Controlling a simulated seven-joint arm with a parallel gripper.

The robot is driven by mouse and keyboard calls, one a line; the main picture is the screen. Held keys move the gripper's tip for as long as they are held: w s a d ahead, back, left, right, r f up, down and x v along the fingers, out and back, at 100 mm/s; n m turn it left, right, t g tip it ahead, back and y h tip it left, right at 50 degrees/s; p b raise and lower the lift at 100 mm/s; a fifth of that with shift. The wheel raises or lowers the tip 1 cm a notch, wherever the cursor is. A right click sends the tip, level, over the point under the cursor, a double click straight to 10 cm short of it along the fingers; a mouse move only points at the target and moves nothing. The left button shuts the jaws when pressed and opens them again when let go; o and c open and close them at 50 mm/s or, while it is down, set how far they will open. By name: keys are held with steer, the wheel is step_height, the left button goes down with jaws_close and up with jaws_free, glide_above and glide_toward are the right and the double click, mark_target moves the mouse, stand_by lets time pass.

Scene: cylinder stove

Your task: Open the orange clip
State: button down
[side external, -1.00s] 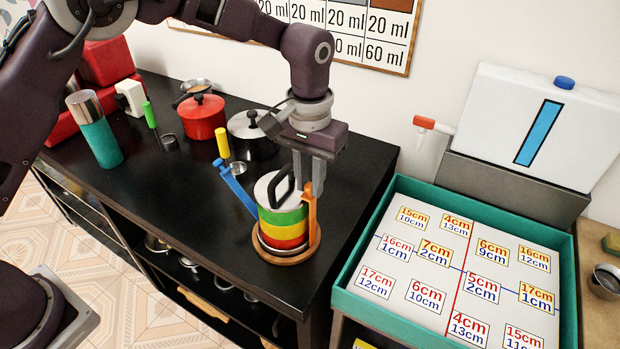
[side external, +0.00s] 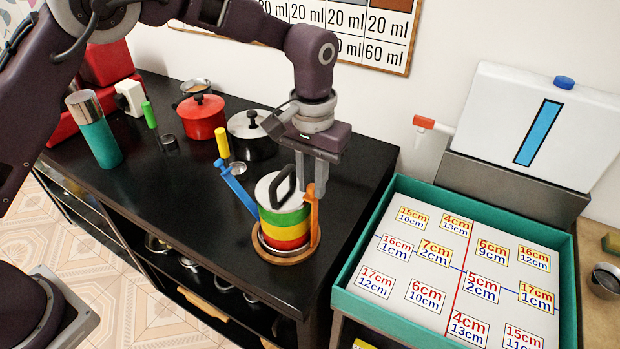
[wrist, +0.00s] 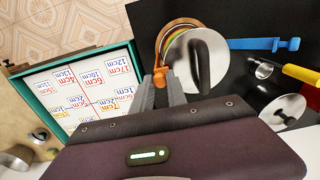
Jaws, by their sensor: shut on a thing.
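The orange clip (side external: 314,222) stands at the right side of the striped cylinder (side external: 284,222), its upper end close against the cylinder's top edge. The cylinder has green, yellow and red bands and a silver lid with a black handle, and sits on an orange-brown round base (side external: 287,256). My gripper (side external: 318,188) points down and is shut on the upper end of the orange clip. In the wrist view, the fingertips (wrist: 161,88) close around the orange clip's end (wrist: 160,74). The blue clip (side external: 238,190) leans outward, away from the cylinder's left side.
A black pot (side external: 250,135), a red pot (side external: 203,117) and a yellow-handled item (side external: 222,145) stand behind on the black counter (side external: 180,205). A teal-rimmed tray (side external: 345,295) of number cards lies to the right. The counter left of the cylinder is mostly clear.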

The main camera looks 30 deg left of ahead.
steer(key=d+f, duration=0.4)
steer(key=d, duration=0.6)
steer(key=shift+d, duration=0.25)
steer(key=shift+a, duration=0.1)
stand_by(0.3)
steer(key=c, duration=1.3)
jaws_free()
steer(key=shift+d+r, duration=0.2)
steer(key=shift+d, duration=0.05)
step_height(320, 180, up, 7)
